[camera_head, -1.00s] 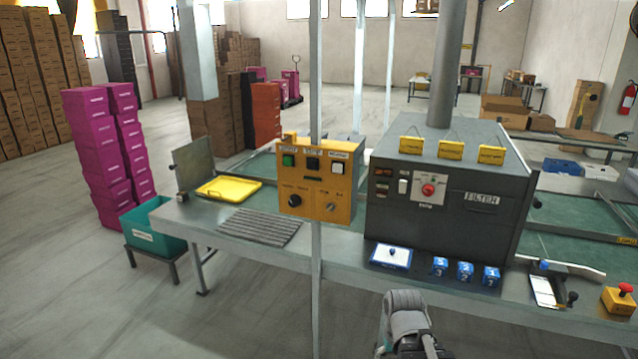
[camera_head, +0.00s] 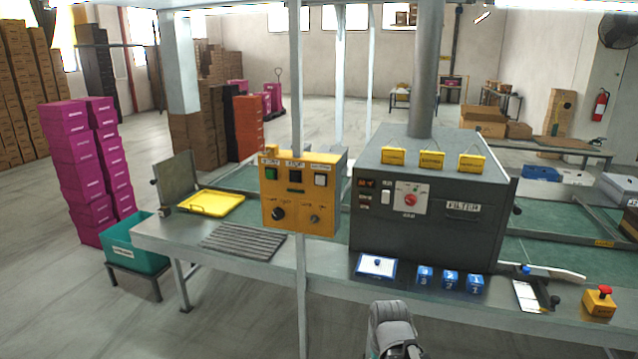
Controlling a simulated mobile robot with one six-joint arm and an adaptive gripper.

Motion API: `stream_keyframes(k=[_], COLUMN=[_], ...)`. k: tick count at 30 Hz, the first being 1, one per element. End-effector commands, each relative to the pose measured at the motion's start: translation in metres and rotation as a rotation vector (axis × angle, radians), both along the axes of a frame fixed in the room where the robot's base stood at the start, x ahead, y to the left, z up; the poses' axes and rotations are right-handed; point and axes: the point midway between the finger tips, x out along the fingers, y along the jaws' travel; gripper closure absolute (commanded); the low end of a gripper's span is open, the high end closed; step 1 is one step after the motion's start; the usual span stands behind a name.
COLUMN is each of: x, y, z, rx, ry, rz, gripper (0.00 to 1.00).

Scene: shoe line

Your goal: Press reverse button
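A yellow control box (camera_head: 301,193) is fixed to a grey post on the near side of the line. Its top row has a green button (camera_head: 270,174), a dark button (camera_head: 295,175) and a white button (camera_head: 320,180), each under a small label too small to read surely. Two dark knobs sit below them. I cannot tell which button is reverse. My gripper (camera_head: 398,350) shows only in part at the bottom edge, below the bench and apart from the box. Its fingertips are not clearly visible.
A dark filter machine (camera_head: 430,223) with a tall pipe stands right of the box. A red-topped stop button (camera_head: 600,301) is far right. Floor at left front is free.

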Motion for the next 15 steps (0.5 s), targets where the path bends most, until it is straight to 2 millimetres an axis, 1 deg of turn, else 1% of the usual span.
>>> stream_keyframes(k=[1,2,3,5,6,8,9,13,14,15], x=[0.0000,0.0000,0.0000,0.0000,0.0000,0.0000,0.0000,0.0000,0.0000,0.0000], y=[0.0000,0.0000,0.0000,0.0000,0.0000,0.0000,0.0000,0.0000,0.0000,0.0000], z=[0.0000,0.0000,0.0000,0.0000,0.0000,0.0000,0.0000,0.0000,0.0000,0.0000], rx=[0.000,0.000,0.000,0.000,0.000,0.000,0.000,0.000,0.000,0.000], ry=[0.000,0.000,0.000,0.000,0.000,0.000,0.000,0.000,0.000,0.000], rz=[0.000,0.000,0.000,0.000,0.000,0.000,0.000,0.000,0.000,0.000], gripper=[0.21,0.27,0.34,0.46,0.53,0.64,0.72,0.96,1.00,1.00])
